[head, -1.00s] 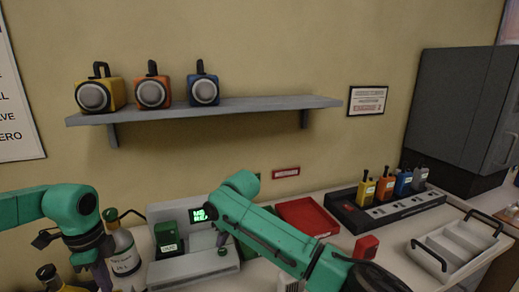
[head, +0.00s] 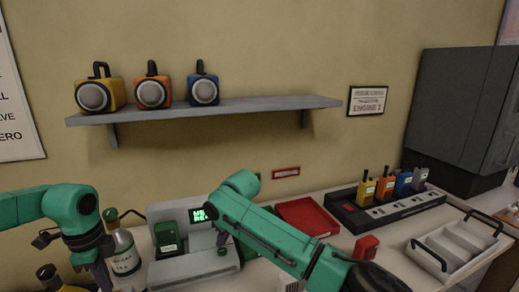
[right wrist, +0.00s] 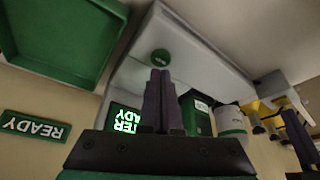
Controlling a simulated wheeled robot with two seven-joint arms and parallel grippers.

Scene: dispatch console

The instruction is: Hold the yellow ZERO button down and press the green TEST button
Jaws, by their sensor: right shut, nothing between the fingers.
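The pale grey console (head: 180,272) stands on the counter with a lit green-text display (head: 202,214). The green button (head: 222,252) is on its front deck. It also shows in the right wrist view (right wrist: 160,57), just beyond my right fingertips. My right gripper (right wrist: 160,74) is shut and empty, pointing at this button; I cannot tell whether it touches. My left gripper (head: 103,276) is low at the left, near the console's left end; its fingertips are cut off or hidden. I cannot make out the yellow ZERO button in either view.
A green box-shaped device (head: 167,237) sits in the console. A grey bottle (head: 122,254) stands behind my left gripper. A red tray (head: 305,216), a radio charger (head: 385,207) and a white carrier (head: 455,248) lie to the right. A shelf (head: 210,108) hangs above.

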